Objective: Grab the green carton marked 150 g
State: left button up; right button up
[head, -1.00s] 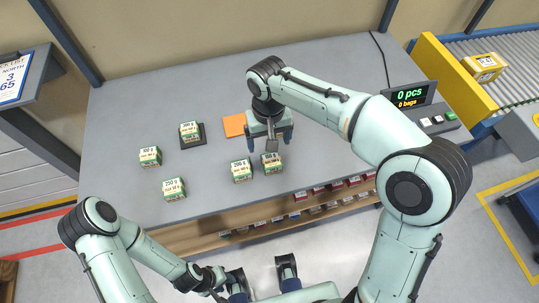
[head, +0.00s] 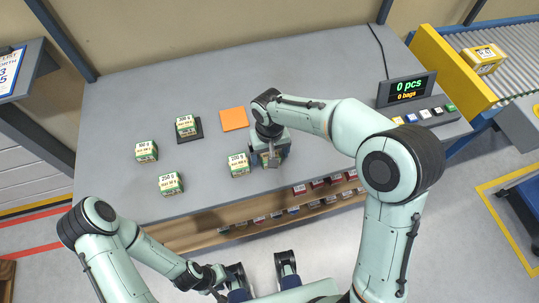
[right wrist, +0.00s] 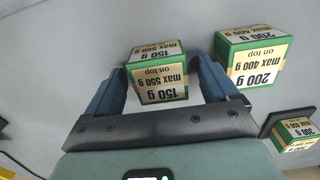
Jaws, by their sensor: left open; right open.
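The green carton marked 150 g (right wrist: 157,72) shows in the right wrist view, upright between the two blue fingers of my right gripper (right wrist: 157,82). The fingers are spread, with the carton between their tips; I cannot tell whether either one touches it. In the head view my right gripper (head: 270,157) is over the near middle of the table and hides that carton. My left gripper (head: 262,274) is open and empty, low in front of the table. A carton marked 200 g (head: 239,166) stands just left of the right gripper; it also shows in the right wrist view (right wrist: 250,58).
More green cartons stand to the left: one marked 250 g (head: 170,184), one at far left (head: 146,152), and one (head: 186,124) on a dark pad (head: 199,130). An orange square (head: 234,119) lies behind. A display (head: 407,90) reads 0 pcs.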

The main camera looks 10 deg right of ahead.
jog(key=c, duration=1.1)
jog(key=shift+r, duration=0.15)
jog(key=shift+c, duration=0.2)
